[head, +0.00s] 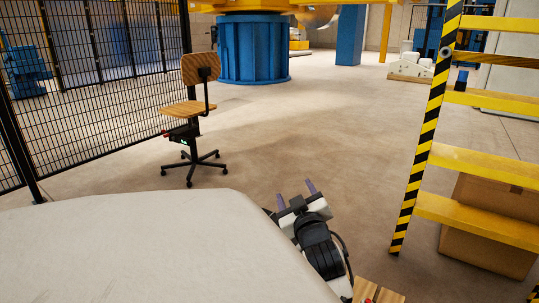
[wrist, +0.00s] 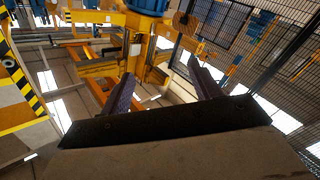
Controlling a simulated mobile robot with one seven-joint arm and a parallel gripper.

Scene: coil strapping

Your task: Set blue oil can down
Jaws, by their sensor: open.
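My gripper (head: 296,191) is held out past the large pale surface in the head view, with its two purple-grey fingers apart and nothing between them. The wrist view also shows my gripper (wrist: 161,68) with its fingers spread and empty, pointing out into the hall. A small dark blue object (head: 461,79) stands on a yellow step at the upper right of the head view, far from my gripper. It may be the blue oil can, but it is too small to tell. The wrist view shows no can that I can make out.
A wooden-seated swivel chair (head: 187,108) stands at the left by a black mesh fence (head: 110,45). Yellow steps (head: 480,165) with a striped rail rise at the right, with a cardboard box (head: 490,225) behind. The middle floor is clear.

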